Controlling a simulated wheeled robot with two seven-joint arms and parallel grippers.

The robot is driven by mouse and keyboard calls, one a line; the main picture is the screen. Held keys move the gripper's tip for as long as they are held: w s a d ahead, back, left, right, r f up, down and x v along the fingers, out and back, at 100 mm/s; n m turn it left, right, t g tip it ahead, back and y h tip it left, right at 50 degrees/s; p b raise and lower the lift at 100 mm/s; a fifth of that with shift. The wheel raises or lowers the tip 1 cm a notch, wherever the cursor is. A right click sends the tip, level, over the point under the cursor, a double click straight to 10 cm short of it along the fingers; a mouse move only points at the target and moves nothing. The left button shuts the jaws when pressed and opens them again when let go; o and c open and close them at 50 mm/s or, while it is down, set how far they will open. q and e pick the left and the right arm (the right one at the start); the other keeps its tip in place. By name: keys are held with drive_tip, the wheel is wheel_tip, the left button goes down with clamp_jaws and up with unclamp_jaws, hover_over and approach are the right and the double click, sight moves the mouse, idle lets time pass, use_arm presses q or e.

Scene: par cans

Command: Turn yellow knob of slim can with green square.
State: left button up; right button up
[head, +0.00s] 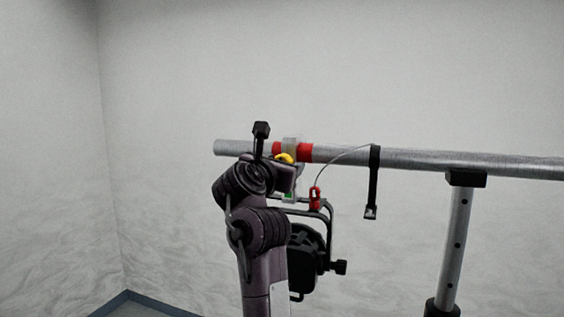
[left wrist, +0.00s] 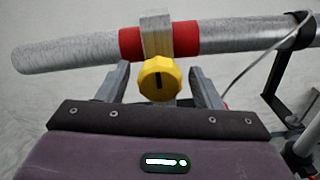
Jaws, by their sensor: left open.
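The yellow knob (left wrist: 160,78) sits under a clamp (left wrist: 155,35) on the metal pipe, between two red bands. In the left wrist view my left gripper (left wrist: 162,84) is open, with one finger on each side of the knob; I cannot tell whether they touch it. In the head view the knob (head: 284,158) shows just above my left arm. A small green patch (head: 289,196) shows beside the arm, partly hidden. The black can (head: 306,250) hangs below the pipe in its yoke, its left part hidden by my arm. My right gripper is not in view.
The metal pipe (head: 420,160) runs across to the right on an upright stand (head: 455,240). A thin cable runs from a red clip (head: 314,197) to a black strap (head: 373,180) on the pipe. The space left of my arm is clear up to the wall.

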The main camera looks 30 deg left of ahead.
use_arm(q)
drive_tip(key=c, duration=1)
drive_tip(key=shift+m, duration=0.3)
